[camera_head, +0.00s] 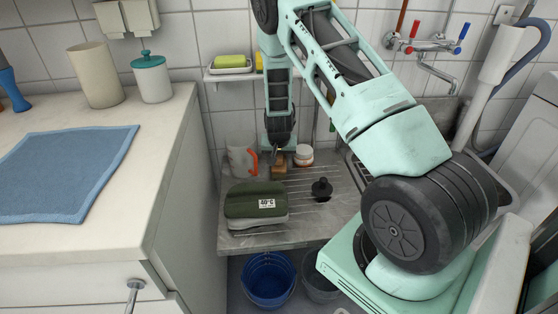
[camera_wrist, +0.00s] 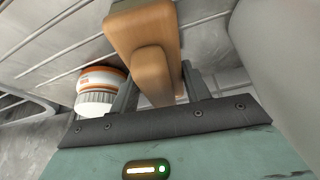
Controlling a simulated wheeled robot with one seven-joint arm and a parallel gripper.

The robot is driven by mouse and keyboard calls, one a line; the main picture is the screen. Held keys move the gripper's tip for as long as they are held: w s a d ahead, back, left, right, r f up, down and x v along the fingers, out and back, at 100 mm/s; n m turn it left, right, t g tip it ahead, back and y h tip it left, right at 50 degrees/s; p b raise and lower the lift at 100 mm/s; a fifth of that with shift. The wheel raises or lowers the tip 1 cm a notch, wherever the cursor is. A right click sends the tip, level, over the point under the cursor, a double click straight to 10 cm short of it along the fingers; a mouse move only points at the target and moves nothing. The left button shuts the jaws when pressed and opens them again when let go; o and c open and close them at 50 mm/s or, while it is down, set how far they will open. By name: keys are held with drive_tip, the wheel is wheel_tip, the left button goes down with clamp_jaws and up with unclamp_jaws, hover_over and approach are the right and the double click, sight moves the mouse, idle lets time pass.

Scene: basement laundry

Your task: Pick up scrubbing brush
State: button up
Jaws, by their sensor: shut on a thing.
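A brown wooden piece, which I take for the scrubbing brush (camera_wrist: 142,30), stands upright between the two fingers of my gripper (camera_wrist: 160,88) in the wrist view. The gripper is shut on its narrower part. Its bristles cannot be made out. In the head view my gripper (camera_head: 279,146) points down at the back of the grey draining board, and the small brown brush (camera_head: 278,162) shows just below it. The fingers are mostly hidden there. I cannot tell whether the brush touches the board.
A white jar (camera_head: 304,155) stands close on the right and a white-orange container (camera_head: 241,161) on the left. A green bundle (camera_head: 256,203) and black plug (camera_head: 321,188) lie in front on the draining board (camera_head: 285,236). A soap shelf (camera_head: 232,73) is on the wall.

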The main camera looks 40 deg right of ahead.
drive_tip(key=shift+r, duration=0.1)
drive_tip(key=shift+s+r, duration=0.15)
drive_tip(key=shift+r, duration=0.2)
drive_tip(key=s+a+r, duration=0.1)
drive_tip(key=s+r, duration=0.3)
drive_tip(key=s, duration=0.2)
drive_tip(key=s+a+r, duration=0.2)
drive_tip(key=s+r, duration=0.1)
drive_tip(key=s, duration=0.4)
drive_tip(key=shift+s+a+r+p, duration=0.15)
drive_tip(key=shift+a+r+p, duration=0.15)
drive_tip(key=shift+r+p, duration=0.1)
